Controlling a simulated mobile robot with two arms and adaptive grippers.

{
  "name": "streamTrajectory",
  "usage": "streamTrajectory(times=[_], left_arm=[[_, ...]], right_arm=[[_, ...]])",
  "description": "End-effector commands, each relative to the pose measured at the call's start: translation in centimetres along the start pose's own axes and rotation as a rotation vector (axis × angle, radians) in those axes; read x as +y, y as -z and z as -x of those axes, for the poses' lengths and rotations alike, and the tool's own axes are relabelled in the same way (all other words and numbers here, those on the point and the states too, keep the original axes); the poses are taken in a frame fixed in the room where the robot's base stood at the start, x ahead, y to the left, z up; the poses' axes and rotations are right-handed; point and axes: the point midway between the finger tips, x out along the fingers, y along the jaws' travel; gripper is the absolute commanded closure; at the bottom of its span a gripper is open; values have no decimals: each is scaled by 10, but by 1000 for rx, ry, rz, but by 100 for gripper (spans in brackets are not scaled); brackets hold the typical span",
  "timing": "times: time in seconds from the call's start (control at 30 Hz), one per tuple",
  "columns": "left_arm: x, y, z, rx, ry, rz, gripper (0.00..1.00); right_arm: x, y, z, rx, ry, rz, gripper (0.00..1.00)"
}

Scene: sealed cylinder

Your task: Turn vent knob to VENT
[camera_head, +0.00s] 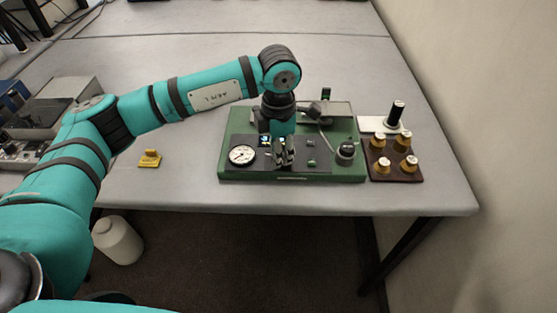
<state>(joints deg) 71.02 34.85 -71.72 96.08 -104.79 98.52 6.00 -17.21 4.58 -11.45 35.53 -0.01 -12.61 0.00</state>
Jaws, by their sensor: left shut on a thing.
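A green panel unit (342,172) sits on the grey table near its front right edge. It carries a dark plate with a round white gauge (242,155) at its left. My left gripper (284,160) points down onto this plate, just right of the gauge. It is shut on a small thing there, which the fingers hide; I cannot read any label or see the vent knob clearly. A dark round fitting (346,149) with a hose stands at the unit's right. My right gripper is not in view.
A brown block (405,176) with several gold-and-white knobbed pieces stands right of the unit, with a black-topped cylinder (395,114) on a white base behind it. A small yellow object (150,158) lies left. Grey equipment (62,92) stands far left. The table behind is clear.

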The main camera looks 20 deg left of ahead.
Motion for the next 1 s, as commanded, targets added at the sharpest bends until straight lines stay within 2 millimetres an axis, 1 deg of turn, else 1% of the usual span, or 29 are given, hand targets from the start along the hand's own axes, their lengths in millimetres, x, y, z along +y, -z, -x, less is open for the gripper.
streamTrajectory(times=[0.03,0.3,0.57,0.97,1.0], left_arm=[[1,-1,-3,-5,-4,-30,100],[0,-1,-1,-3,-3,-159,100],[0,-1,1,-4,-2,-205,100],[0,-1,2,-4,-3,-209,100],[0,-1,2,-4,-3,-209,68]], right_arm=[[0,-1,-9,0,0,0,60],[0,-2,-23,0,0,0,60],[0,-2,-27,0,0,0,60],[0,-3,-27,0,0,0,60],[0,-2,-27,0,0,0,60]])
